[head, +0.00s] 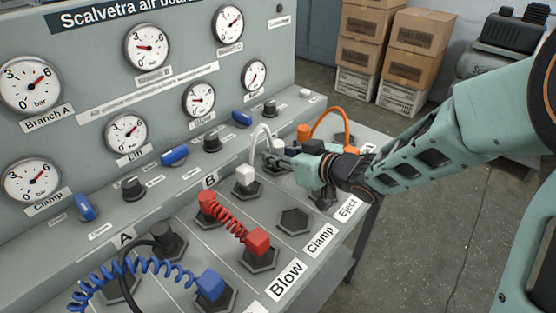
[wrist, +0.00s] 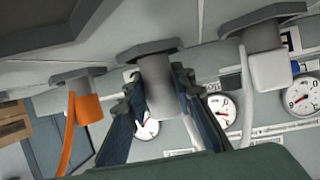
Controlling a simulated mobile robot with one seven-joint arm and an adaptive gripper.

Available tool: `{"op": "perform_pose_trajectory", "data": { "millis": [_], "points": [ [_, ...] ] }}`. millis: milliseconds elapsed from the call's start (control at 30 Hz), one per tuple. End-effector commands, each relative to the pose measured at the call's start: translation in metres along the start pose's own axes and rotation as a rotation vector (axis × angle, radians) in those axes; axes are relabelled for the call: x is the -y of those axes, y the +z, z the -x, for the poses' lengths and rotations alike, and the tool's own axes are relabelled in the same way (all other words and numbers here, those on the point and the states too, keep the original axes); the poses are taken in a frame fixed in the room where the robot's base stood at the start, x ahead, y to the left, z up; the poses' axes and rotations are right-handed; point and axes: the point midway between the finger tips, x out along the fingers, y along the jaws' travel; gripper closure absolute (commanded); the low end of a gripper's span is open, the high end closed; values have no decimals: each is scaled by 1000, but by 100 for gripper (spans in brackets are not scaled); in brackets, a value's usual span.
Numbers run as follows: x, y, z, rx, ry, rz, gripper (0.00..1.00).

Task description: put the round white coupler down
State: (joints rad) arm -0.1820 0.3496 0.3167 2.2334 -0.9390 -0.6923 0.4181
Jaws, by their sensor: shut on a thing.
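The round white coupler (wrist: 161,95) shows in the wrist view as a shaded pale cylinder between my fingers. My gripper (wrist: 160,105) is shut on it. In the wrist view, which looks upside down, its end meets or nearly meets a hexagonal socket (wrist: 143,49); I cannot tell if it is fully seated. In the head view my gripper (head: 274,156) is low over the bench behind the Clamp column, and its fingers mostly hide the coupler. A white hose (head: 257,133) arches from there to a square white coupler (head: 245,175) standing in a socket to the left.
An orange coupler (head: 303,132) with an orange hose (head: 333,116) stands close to the right of my gripper. Red couplers (head: 258,241) and a blue coupler (head: 210,285) with coiled hoses occupy sockets nearer. An empty hexagonal socket (head: 294,221) lies in front. The gauge panel (head: 190,70) rises behind.

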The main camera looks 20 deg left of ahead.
Motion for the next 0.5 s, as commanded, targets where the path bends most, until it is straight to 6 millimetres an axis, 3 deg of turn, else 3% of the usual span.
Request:
{"op": "perform_pose_trajectory", "data": {
  "millis": [400, 433, 500],
  "points": [
    [0, 8, -4, -2, 0, 1, 100],
    [0, 9, -4, -1, 0, 1, 76],
    [0, 8, -3, -1, 0, 1, 68]
  ]
}}
